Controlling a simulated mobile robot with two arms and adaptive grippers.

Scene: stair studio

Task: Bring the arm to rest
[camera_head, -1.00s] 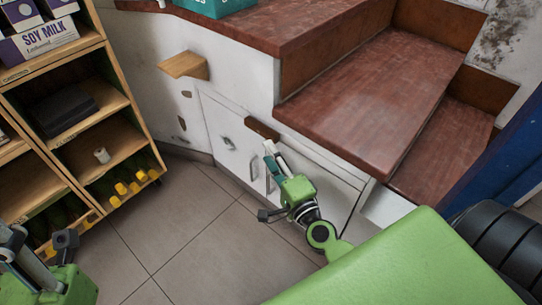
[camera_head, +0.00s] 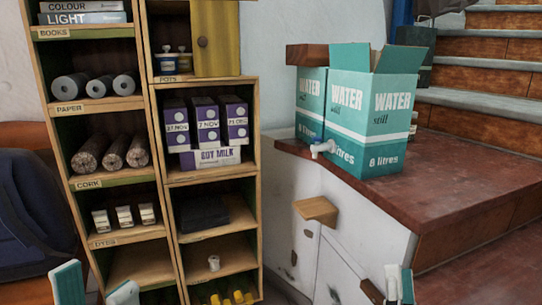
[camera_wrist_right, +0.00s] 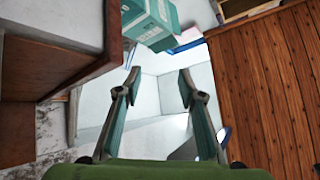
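My left gripper (camera_head: 97,286) shows at the bottom left of the head view. Its two teal-and-white fingers stand apart with nothing between them. My right gripper (camera_head: 399,283) shows at the bottom right of the head view, in front of the white cabinet (camera_head: 340,262). In the right wrist view my right gripper (camera_wrist_right: 159,78) has its two fingers wide apart and empty. Most of both arms is below the head view.
A wooden shelf unit (camera_head: 164,178) with labelled goods stands at the left. Two teal water boxes (camera_head: 373,110) stand on the reddish counter (camera_head: 440,200). A small wooden ledge (camera_head: 316,210) sticks out from the cabinet. Stairs (camera_head: 490,68) rise behind at the right.

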